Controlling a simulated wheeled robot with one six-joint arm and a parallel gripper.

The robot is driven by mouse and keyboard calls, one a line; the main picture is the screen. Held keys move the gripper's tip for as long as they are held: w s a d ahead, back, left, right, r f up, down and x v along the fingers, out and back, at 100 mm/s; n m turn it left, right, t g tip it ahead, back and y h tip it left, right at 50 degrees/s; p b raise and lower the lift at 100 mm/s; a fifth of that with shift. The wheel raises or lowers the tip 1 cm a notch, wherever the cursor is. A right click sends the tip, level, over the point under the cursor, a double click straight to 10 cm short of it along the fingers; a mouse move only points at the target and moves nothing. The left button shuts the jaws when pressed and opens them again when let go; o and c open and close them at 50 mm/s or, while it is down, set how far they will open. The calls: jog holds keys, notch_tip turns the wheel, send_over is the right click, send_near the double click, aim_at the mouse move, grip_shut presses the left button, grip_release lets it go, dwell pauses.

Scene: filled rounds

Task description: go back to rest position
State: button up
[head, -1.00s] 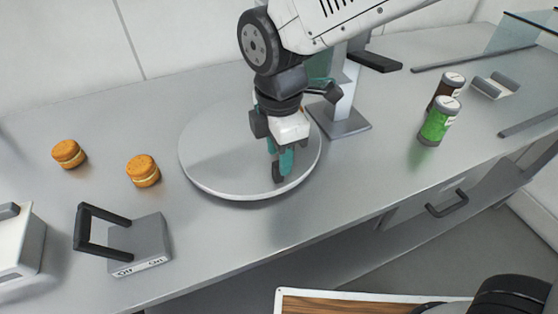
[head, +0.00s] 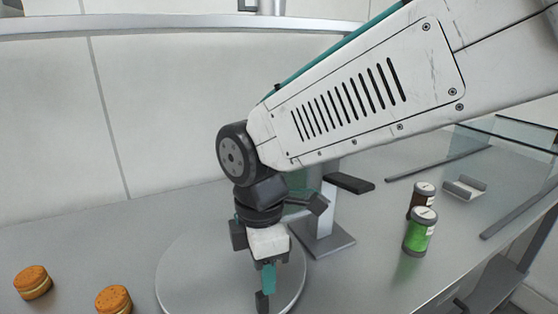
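My gripper (head: 264,290) points down over the round grey plate (head: 190,274) on the counter. Its fingers show edge-on, so I cannot tell whether they are open or shut. I see nothing hanging from it. The gap between the fingertips and the plate is hard to judge. The lower edge of the picture cuts off the near part of the plate.
Two round filled biscuits, one at the far left (head: 33,282) and one nearer the plate (head: 113,300), lie on the counter. A grey stand (head: 324,235) rises behind the plate. A green can (head: 419,232) and a dark can (head: 423,198) stand at right.

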jog(key=s+d+r+m, duration=0.1)
jog(key=s+d+m, duration=0.2)
jog(key=d+m, duration=0.4)
jog(key=s+d+r+m+t, duration=0.1)
jog(key=s+d+m, duration=0.2)
jog(key=d+m, duration=0.4)
jog(key=s+d+r+m, duration=0.2)
jog(key=s+d+m, duration=0.2)
jog(key=d+m, duration=0.4)
jog(key=d, duration=0.7)
jog(key=shift+d+t, duration=0.3)
jog(key=shift+d, duration=0.1)
